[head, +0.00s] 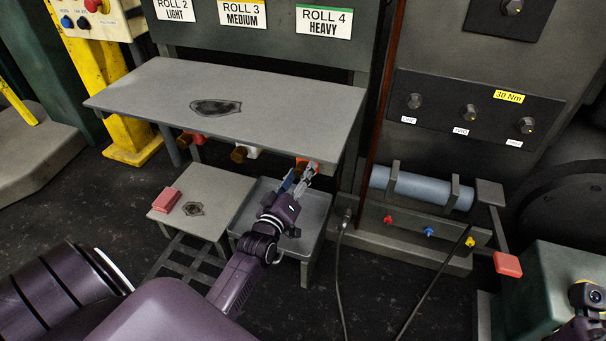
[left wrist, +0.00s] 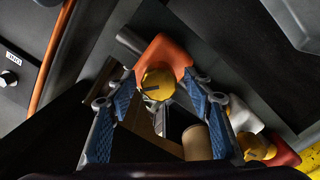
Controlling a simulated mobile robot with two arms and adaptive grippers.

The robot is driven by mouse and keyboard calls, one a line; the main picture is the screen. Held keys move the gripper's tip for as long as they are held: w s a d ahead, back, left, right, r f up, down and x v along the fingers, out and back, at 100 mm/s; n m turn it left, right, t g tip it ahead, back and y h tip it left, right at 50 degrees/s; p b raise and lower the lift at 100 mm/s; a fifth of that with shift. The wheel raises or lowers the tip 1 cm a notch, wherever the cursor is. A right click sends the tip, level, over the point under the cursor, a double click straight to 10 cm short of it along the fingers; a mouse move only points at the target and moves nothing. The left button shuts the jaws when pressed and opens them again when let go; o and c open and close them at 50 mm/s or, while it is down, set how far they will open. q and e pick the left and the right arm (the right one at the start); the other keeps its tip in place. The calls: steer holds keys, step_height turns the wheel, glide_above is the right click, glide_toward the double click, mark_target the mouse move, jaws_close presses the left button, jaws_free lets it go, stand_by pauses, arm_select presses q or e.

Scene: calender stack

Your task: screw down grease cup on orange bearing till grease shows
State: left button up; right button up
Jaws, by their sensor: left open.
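The orange bearing (head: 312,162) sits under the front right edge of the grey table and shows as a small orange patch beside my left gripper (head: 300,176). In the left wrist view the orange bearing (left wrist: 168,52) carries a round yellow grease cup (left wrist: 157,84) with a short dark mark on its face. The open blue fingers of my left gripper (left wrist: 161,78) stand on both sides of the cup, with gaps visible. I see no grease clearly at the bearing. In the head view the cup is mostly hidden by the gripper. My right gripper's fingers are not in view.
A white bearing with a brass cup (head: 239,154) and a red bearing (head: 187,139) sit farther left under the table (head: 290,105). A grey tray (head: 318,243) is below my gripper. A low stand (head: 170,221) bears a red block (head: 167,200). A tan cylinder (left wrist: 197,143) shows between the fingers.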

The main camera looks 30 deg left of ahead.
arm_select(q)
steer(key=shift+w+a, duration=0.1)
steer(key=shift+w, duration=0.45)
steer(key=c, duration=1.2)
steer(key=shift+o, duration=0.2)
steer(key=shift+r, duration=0.1)
